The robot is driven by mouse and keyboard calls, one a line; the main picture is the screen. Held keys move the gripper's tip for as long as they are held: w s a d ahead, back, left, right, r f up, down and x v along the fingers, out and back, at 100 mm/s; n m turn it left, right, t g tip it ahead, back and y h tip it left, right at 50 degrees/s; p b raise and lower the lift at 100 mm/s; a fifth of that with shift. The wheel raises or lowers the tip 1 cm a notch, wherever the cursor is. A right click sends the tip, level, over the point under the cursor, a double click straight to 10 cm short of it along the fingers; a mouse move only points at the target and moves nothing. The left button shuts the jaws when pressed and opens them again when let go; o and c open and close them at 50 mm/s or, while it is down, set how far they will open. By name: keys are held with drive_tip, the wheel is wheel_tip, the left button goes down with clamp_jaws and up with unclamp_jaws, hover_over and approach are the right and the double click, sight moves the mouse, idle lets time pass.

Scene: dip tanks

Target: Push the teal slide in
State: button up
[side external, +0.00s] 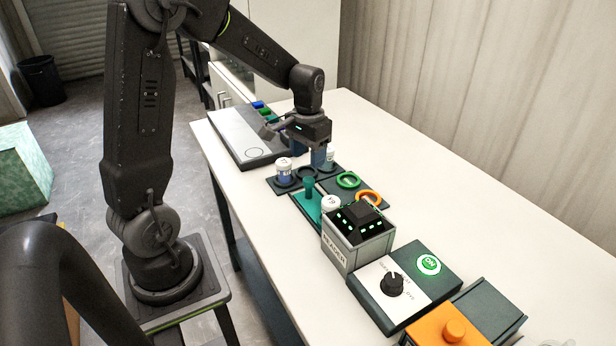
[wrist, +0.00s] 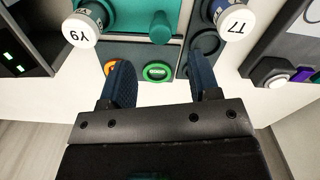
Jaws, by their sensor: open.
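The teal slide (side external: 306,205) lies on a dark base on the white table, with an upright teal post (side external: 309,187) on it. In the wrist view, the teal post (wrist: 161,28) shows at the top centre, beyond the fingertips. My gripper (side external: 309,153) hangs over the far part of the dark base, behind the post in the side view. The wrist view shows my gripper (wrist: 162,72) with its two blue fingers wide apart and nothing between them. No contact with the slide shows.
White-capped vials (side external: 285,166) (side external: 331,203) stand close to the slide. A green ring (side external: 348,180) and an orange ring (side external: 369,197) lie to its right. A box with green lights (side external: 345,257) stands in front. The table's right side is clear.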

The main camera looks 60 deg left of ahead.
sight(308, 180)
wheel_tip(308, 180, down, 7)
drive_tip(key=shift+r, duration=0.1)
drive_tip(key=shift+c, duration=0.4)
clamp_jaws()
drive_tip(key=shift+d, duration=0.1)
